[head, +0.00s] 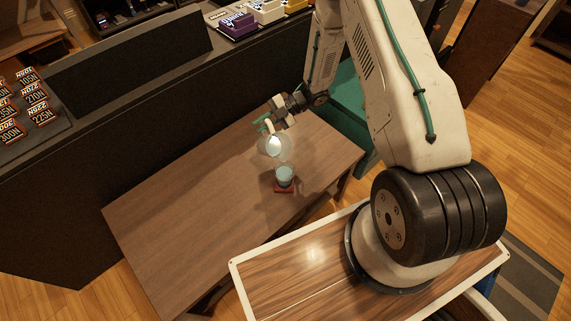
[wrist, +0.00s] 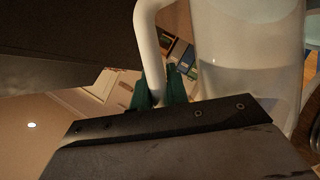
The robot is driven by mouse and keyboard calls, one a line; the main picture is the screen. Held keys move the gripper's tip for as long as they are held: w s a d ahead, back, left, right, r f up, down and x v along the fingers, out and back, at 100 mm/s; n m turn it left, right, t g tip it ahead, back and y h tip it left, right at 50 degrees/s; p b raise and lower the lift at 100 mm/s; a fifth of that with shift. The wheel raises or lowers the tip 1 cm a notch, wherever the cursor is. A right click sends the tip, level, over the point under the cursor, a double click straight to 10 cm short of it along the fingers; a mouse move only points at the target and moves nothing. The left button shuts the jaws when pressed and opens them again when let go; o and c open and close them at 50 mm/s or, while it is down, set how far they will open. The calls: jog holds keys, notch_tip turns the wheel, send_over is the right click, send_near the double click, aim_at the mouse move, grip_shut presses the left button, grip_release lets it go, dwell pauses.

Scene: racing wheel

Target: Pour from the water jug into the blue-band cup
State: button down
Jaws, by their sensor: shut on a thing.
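The water jug (head: 276,146) is a clear, pale vessel with a white handle, held above the wooden table and looking tilted in the head view. In the wrist view the jug (wrist: 245,50) fills the right side, with pale liquid inside. My gripper (head: 266,122) has green fingertips and is shut on the jug's handle; the fingers also show in the wrist view (wrist: 160,92). The cup (head: 284,175) with a blue band stands upright on a small red mat (head: 283,187), just below the jug. Whether water is flowing cannot be made out.
The wooden table (head: 170,215) is clear to the left of the cup. A dark counter (head: 120,110) runs behind it, with labelled boxes (head: 36,100) at left and coloured boxes (head: 236,24) at the back. A green seat (head: 342,105) stands beyond the table's right end.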

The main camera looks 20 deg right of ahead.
jog(key=shift+w+f+m+g, duration=0.15)
jog(key=shift+w+m+g, duration=0.15)
jog(key=shift+w, duration=0.05)
jog(key=shift+w+f+m+g+p, duration=1.05)
jog(key=shift+w+f+m+g, duration=1.1)
jog(key=shift+w+f, duration=1.45)
jog(key=shift+m+t, duration=0.25)
jog(key=r, duration=0.4)
jog(key=shift+s+a, duration=0.15)
jog(key=shift+s, duration=0.2)
jog(key=shift+r, duration=0.1)
